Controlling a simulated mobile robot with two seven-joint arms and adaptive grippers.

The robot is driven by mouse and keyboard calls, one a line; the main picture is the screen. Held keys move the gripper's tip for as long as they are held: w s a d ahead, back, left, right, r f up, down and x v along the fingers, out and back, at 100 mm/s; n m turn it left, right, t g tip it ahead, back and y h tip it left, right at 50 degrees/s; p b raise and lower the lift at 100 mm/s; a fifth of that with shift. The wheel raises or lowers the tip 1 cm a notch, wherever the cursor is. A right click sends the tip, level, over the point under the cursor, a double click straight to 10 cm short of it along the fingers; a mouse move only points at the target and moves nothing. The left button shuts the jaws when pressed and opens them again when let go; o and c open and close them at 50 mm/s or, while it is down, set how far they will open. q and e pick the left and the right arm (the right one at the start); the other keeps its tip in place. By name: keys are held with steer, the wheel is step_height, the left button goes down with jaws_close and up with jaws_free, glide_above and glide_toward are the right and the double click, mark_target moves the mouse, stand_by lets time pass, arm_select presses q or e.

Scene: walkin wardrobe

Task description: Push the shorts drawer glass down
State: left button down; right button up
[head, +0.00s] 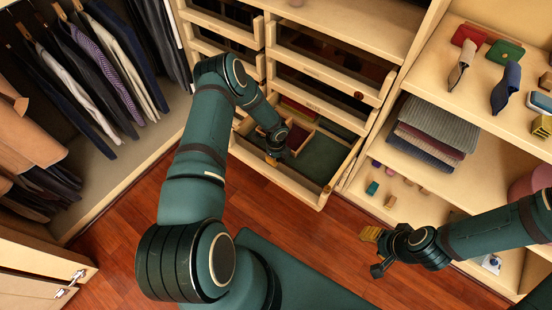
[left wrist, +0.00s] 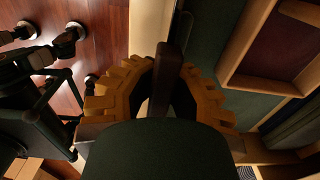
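A bank of glass-fronted drawers stands in the middle of the head view. The small front labels are too blurred to read, so I cannot tell which is the shorts drawer. The lowest right drawer (head: 305,190) is pulled out, showing dark green and red compartments. My left gripper (head: 272,158) is low over its front left part. In the left wrist view, its ridged yellow fingers (left wrist: 170,68) curve in on both sides of a dark upright bar. Whether they grip it is unclear. My right gripper (head: 374,252) is open and empty over the floor, right of the drawer.
Clothes hang in an open closet at left (head: 95,60). At right, shelves (head: 460,185) hold folded cloth (head: 430,130), ties, wallets and small blocks. Closed glass-fronted drawers (head: 325,85) sit above the open one. Bare wooden floor (head: 130,225) lies in front.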

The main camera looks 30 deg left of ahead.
arm_select(q)
steer(key=c, duration=0.9)
jaws_free()
steer(key=shift+c, duration=0.2)
steer(key=shift+r, duration=0.1)
step_height(320, 180, up, 12)
steer(key=shift+f, duration=0.1)
